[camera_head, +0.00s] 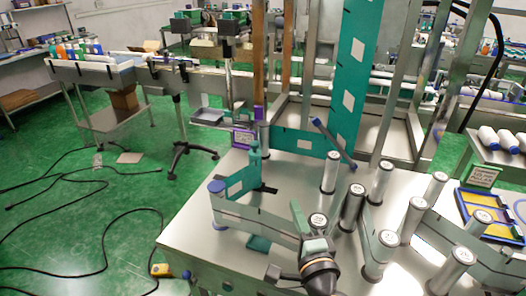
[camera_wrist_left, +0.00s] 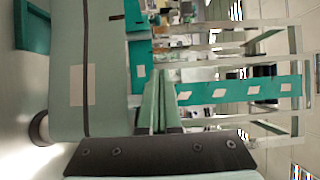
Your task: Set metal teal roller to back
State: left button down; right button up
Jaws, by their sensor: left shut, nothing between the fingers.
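Several upright metal rollers with pale round tops stand on the machine table, among them one at the back (camera_head: 330,172) and one at the front (camera_head: 379,255) with teal material against it. I cannot tell which one is the teal roller. My left gripper (camera_head: 297,212) is at the front of the table, left of the roller group and close to the teal and grey band (camera_head: 255,218). Its green fingers are together and empty. In the left wrist view the closed fingers (camera_wrist_left: 161,110) point toward the machine frame, beside the band (camera_wrist_left: 75,75). My right gripper is not in view.
A blue-capped roller (camera_head: 217,204) stands at the table's left edge. A tall teal panel (camera_head: 352,75) and metal posts rise behind. A blue and yellow tray (camera_head: 488,214) lies at the right. Black cables (camera_head: 75,225) lie on the green floor.

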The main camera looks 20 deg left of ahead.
pick_arm(q)
jog(key=shift+w, duration=0.1)
jog(key=p, duration=0.2)
send_over(255, 165)
jog(key=s+d, duration=0.1)
jog(key=d, duration=0.2)
jog(key=a, duration=0.8)
jog(key=shift+b, duration=0.4)
jog(key=shift+w, duration=0.1)
